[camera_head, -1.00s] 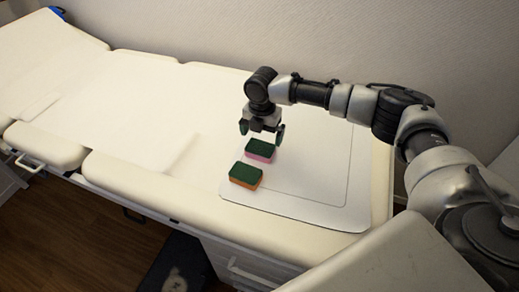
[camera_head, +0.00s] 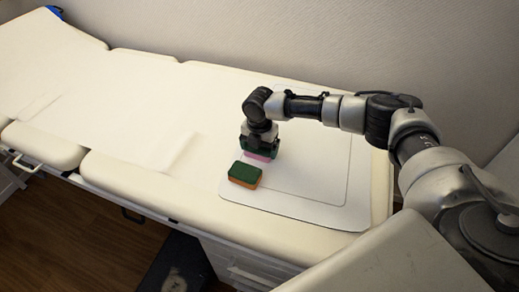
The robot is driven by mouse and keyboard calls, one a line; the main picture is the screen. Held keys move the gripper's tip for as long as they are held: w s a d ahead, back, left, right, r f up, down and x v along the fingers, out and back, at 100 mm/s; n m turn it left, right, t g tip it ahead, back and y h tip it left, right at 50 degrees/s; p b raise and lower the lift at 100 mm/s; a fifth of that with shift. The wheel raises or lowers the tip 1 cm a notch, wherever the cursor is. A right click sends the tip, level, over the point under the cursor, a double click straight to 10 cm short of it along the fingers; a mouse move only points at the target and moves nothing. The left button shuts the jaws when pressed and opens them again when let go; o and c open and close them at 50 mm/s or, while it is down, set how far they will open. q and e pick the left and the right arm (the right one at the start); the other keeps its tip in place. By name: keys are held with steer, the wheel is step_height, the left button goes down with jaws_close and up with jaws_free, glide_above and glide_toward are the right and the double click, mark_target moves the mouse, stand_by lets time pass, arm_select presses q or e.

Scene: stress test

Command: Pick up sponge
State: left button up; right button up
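Two sponges lie on a white mat (camera_head: 310,207) on the padded examination couch. The nearer sponge (camera_head: 245,174) has a dark green top and an orange lower layer, and nothing touches it. The farther sponge (camera_head: 259,154) has a pink lower layer; my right gripper hides most of its green top. My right gripper (camera_head: 260,147) points down over the pink sponge, with its fingers at the sponge's two ends. Whether the fingers press on it cannot be made out. My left gripper is not in view.
The cream couch (camera_head: 110,110) stretches to the left with a wide clear surface. A wall (camera_head: 300,40) stands behind it. A drawer with a handle (camera_head: 250,272) is under the front edge. A dark thing (camera_head: 172,272) lies on the wooden floor.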

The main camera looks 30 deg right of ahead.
steer(key=shift+r, duration=0.15)
step_height(320, 180, up, 4)
steer(key=s+d+r+p, duration=0.1)
steer(key=s+d+r, duration=0.3)
steer(key=s, duration=0.7)
step_height(320, 180, up, 3)
steer(key=shift+f+p, duration=0.1)
steer(key=shift+p, duration=0.25)
